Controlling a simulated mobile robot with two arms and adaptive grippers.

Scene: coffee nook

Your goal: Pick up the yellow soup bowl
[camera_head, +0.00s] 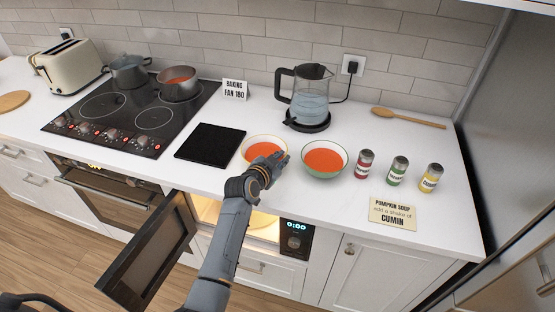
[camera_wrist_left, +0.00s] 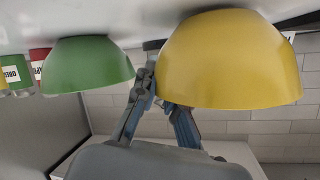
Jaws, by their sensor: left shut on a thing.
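The yellow soup bowl (camera_head: 246,146) holds orange soup and stands at the counter's front edge area, left of a green bowl (camera_head: 325,177) of the same soup. My left gripper (camera_head: 279,157) is at the yellow bowl's right front rim and shut on it. In the left wrist view, which is upside down, the yellow bowl (camera_wrist_left: 228,65) is large and close, with the gripper's fingers (camera_wrist_left: 157,95) at its rim. The green bowl (camera_wrist_left: 85,65) is apart, to the left. I cannot tell whether the yellow bowl touches the counter. My right gripper is not in view.
Red (camera_head: 364,164), green (camera_head: 398,171) and yellow (camera_head: 431,178) spice jars stand right, behind a cumin note (camera_head: 393,213). A kettle (camera_head: 310,95) is behind; a black mat (camera_head: 210,145) lies left. Below, a microwave's door (camera_head: 150,255) hangs open, its inside lit.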

